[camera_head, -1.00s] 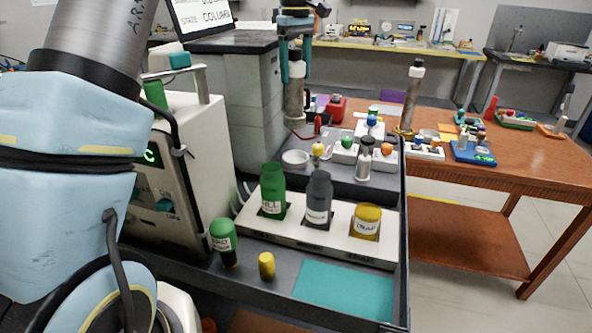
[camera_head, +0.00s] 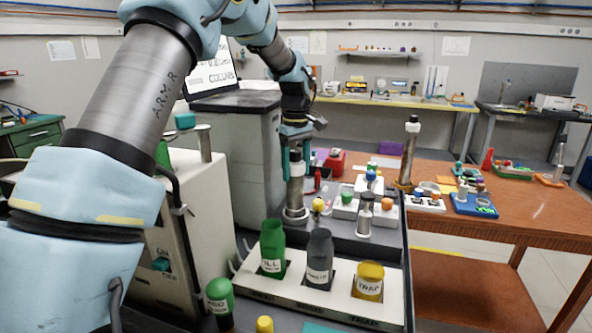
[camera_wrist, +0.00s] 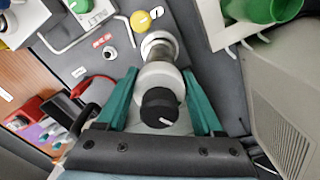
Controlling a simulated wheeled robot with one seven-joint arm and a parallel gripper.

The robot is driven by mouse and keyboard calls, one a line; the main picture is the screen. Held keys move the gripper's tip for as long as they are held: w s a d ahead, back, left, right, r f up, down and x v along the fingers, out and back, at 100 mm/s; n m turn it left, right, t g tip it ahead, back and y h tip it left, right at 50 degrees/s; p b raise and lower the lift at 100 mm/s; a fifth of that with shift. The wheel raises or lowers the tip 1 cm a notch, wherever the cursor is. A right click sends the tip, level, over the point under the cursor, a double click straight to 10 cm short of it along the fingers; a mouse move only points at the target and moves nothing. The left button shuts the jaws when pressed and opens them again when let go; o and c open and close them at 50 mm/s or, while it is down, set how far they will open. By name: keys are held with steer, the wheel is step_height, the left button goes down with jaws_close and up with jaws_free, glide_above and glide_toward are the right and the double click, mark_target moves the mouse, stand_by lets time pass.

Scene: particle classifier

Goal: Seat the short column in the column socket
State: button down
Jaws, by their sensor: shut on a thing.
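The short column (camera_head: 295,194) is a grey metal cylinder, upright below my gripper (camera_head: 296,160) at the back left of the dark tray. The wrist view shows the column's black cap and white collar (camera_wrist: 157,84) between the teal fingers of my gripper (camera_wrist: 160,100), which is shut on it. The column socket (camera_head: 295,216) is a pale round ring around or just under the column's lower end. The socket's rim also shows in the wrist view (camera_wrist: 158,40). The column hides the socket's inside, so I cannot tell how deep it sits.
A smaller capped cylinder (camera_head: 366,216) and white blocks with coloured knobs stand right of the socket. Green, grey and yellow bottles stand in a white rack (camera_head: 330,296) in front. A beige machine (camera_head: 190,215) is close on the left. A taller column (camera_head: 409,150) stands on the wooden table.

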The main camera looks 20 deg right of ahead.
steer(key=shift+f, duration=0.4)
jaws_free()
steer(key=shift+f, duration=0.1)
step_height(320, 180, up, 12)
steer(key=shift+f+b, duration=0.15)
steer(key=shift+b, duration=0.75)
steer(key=shift+r, duration=0.2)
steer(key=shift+s, duration=0.1)
